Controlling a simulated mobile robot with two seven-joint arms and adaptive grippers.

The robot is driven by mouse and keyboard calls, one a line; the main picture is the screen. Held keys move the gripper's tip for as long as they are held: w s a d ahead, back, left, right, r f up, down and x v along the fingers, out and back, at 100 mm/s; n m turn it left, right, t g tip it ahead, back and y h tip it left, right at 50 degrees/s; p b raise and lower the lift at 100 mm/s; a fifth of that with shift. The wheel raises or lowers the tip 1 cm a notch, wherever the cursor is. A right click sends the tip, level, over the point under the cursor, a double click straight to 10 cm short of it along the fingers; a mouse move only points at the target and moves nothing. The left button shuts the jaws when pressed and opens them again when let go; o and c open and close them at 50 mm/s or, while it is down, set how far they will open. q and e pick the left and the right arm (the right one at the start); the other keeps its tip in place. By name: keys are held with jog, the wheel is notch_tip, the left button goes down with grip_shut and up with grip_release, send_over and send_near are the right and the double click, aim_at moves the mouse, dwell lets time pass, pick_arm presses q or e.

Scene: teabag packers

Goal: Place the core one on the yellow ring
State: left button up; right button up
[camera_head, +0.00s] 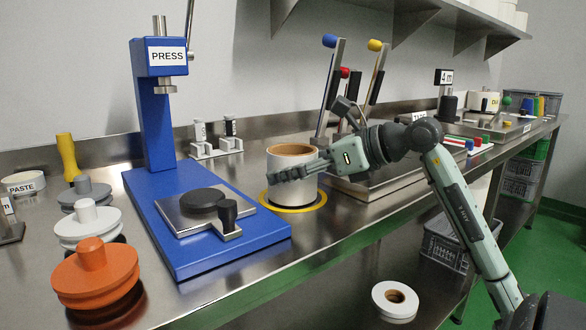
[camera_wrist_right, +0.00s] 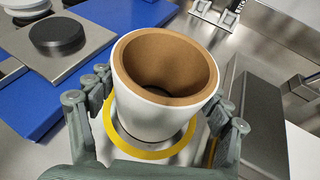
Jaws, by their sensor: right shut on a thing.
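A white roll with a brown cardboard core, the core one (camera_head: 291,160), stands upright at the yellow ring (camera_head: 318,203) on the steel bench. My right gripper (camera_head: 300,171) is shut on the sides of the core. In the right wrist view the core (camera_wrist_right: 150,112) is between the fingers, with its hollow top open to the camera. The yellow ring (camera_wrist_right: 128,148) shows around its lower part. I cannot tell whether the core's bottom touches the bench, as the gripper hides part of it. My left gripper is not in view.
A blue press (camera_head: 158,120) with its base stands just left of the core. An orange knobbed disc (camera_head: 97,275) and grey and white ones sit at the left. Upright levers with coloured knobs (camera_head: 329,41) rise behind my right arm. Another white roll (camera_head: 394,299) lies below the bench.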

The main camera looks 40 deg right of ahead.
jog(key=o, duration=1.2)
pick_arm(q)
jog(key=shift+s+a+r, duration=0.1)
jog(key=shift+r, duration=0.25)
pick_arm(e)
jog(key=shift+r, duration=0.15)
jog(key=shift+s+d, duration=0.15)
jog(key=shift+s, duration=0.25)
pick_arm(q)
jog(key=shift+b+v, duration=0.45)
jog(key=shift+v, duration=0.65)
pick_arm(e)
jog(key=v, duration=1.1)
jog(key=shift+r, duration=0.15)
